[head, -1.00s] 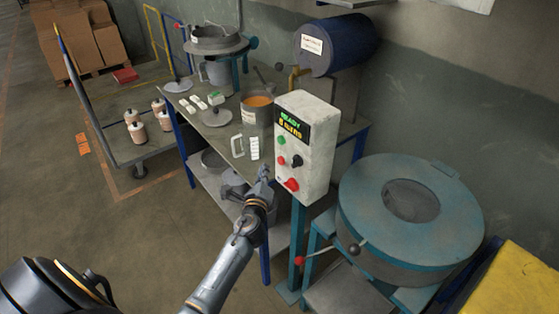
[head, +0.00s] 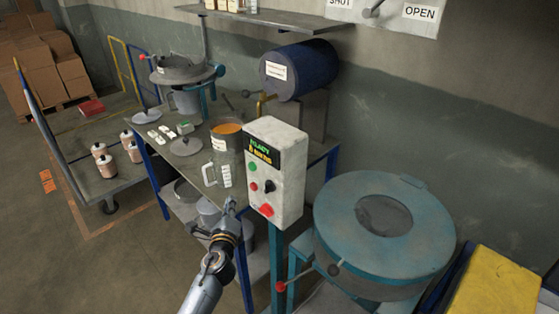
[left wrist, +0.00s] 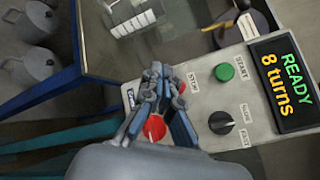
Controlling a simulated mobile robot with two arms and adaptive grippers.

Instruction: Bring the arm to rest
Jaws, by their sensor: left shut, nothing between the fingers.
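My left gripper (head: 229,206) is in front of the table's near edge, just left of the white control box (head: 276,172) in the head view. In the left wrist view the gripper (left wrist: 157,72) is shut and empty, its fingers showing in front of the box face. That face has a green button (left wrist: 224,72), a black knob (left wrist: 221,122), a red knob (left wrist: 154,128) and a display (left wrist: 284,82) reading "READY 8 turns". I cannot tell whether the fingers touch the box. My right gripper is in neither view.
A round teal machine (head: 370,245) stands at right.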

